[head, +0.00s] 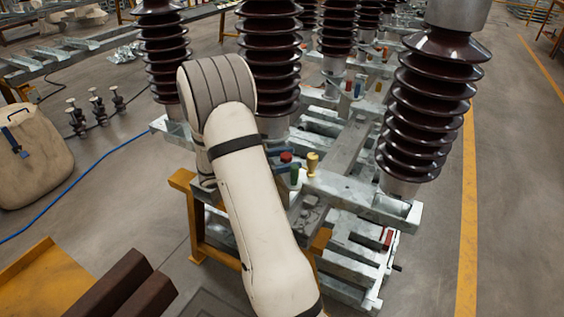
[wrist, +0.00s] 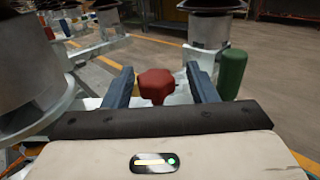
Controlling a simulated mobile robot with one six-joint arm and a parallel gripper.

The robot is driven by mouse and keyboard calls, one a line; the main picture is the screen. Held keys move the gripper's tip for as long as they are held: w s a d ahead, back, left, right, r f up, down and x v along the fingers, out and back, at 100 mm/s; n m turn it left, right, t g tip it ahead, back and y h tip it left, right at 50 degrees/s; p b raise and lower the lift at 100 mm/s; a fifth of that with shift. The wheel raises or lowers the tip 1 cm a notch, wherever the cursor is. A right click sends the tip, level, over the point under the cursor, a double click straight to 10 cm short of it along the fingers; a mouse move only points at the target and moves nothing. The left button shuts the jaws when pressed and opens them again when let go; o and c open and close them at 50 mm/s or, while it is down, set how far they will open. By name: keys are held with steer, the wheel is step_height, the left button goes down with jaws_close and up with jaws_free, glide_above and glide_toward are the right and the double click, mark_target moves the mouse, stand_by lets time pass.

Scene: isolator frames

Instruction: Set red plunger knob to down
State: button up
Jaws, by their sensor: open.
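The red plunger knob (wrist: 157,86) shows in the wrist view as a lobed red knob on the metal frame. My gripper (wrist: 160,82) is open, with one blue-grey finger on each side of the knob and visible space between each finger and it. I cannot tell how far the fingertips reach past the knob. In the head view the red knob (head: 286,157) sits just right of my arm, with a blue finger of my gripper close to it. The knob's stem and lower part are hidden, so I cannot tell its height setting.
A green cylinder (wrist: 232,73) stands right of my gripper in the wrist view. A yellow knob (head: 312,163) is on the frame beside the red one. Brown ribbed insulators (head: 427,105) rise around the galvanized frame (head: 362,198). Open floor (head: 515,200) lies to the right.

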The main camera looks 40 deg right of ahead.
mark_target(281, 160)
steer(key=v, duration=0.7)
steer(key=shift+w+a, duration=0.15)
steer(key=shift+a, duration=0.25)
steer(key=s+a+r+m+t+y+p, duration=0.2)
steer(key=s+a+r+m+t+y, duration=0.1)
steer(key=a, duration=0.4)
steer(key=s+a+r+m+t+y+p, duration=0.2)
steer(key=s+a+r+m+t+y, duration=0.1)
steer(key=s+a+r+m+y, duration=0.2)
steer(key=s+a+r+m+t+y+p, duration=0.2)
steer(key=s+a+r+m+t+y, duration=0.1)
steer(key=s+a+y, duration=0.5)
steer(key=a+r+m, duration=0.1)
steer(key=m, duration=0.1)
steer(key=shift+s+a+m+t+y, duration=0.15)
steer(key=shift+a+m+t+y, duration=0.15)
